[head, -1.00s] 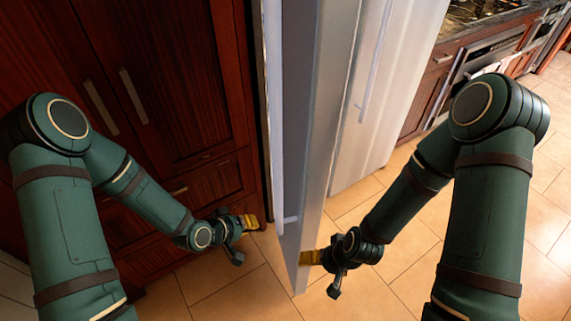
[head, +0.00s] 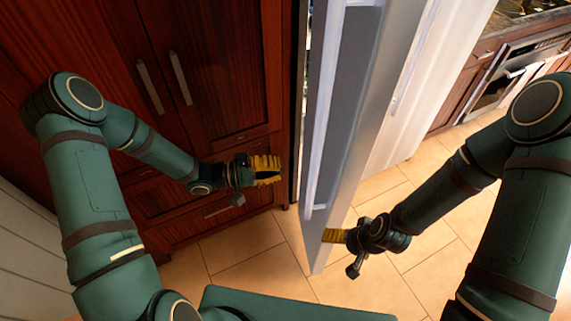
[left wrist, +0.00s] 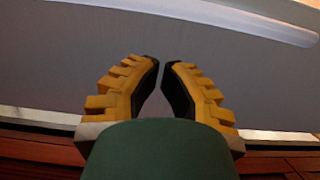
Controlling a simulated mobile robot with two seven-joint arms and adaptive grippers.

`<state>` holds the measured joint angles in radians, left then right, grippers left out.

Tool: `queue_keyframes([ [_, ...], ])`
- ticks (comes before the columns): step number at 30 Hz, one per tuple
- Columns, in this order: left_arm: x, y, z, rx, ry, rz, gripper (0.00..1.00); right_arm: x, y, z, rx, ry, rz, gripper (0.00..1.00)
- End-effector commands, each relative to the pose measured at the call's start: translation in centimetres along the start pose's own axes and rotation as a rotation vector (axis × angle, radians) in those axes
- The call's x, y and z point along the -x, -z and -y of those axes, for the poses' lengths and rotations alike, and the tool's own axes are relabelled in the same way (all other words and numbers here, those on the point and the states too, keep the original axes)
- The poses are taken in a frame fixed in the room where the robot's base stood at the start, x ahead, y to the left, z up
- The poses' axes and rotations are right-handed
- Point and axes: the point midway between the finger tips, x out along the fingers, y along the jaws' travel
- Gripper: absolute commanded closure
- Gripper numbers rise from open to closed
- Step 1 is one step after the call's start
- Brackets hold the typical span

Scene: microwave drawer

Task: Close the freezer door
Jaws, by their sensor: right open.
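Dark wooden cabinets (head: 215,70) with metal handles stand at the left. A white appliance front (head: 430,90) is right of the door. An oven (head: 520,70) and counter are at the far right. The tiled floor (head: 380,285) is clear.

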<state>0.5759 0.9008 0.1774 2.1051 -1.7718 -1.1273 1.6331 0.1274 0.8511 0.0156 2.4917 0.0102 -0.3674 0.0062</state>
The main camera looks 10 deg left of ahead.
Motion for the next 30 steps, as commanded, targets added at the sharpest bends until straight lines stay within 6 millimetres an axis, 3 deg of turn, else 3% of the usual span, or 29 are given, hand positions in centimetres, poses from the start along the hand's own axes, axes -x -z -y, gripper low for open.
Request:
queue_keyframes([
  [15,-9.8,-0.1,0.1,0.0,0.001,0.002,1.0,-0.4,-0.2,-0.1,0.002,0.001,0.005,0.12],
  [21,-11.6,0.0,0.1,-0.001,0.002,0.0,1.0,-0.4,-0.3,-0.2,0.002,0.001,0.006,0.12],
  [30,-12.0,0.0,0.1,0.0,0.002,-0.001,1.0,-0.4,-0.3,-0.2,0.002,0.001,0.006,0.12],
])
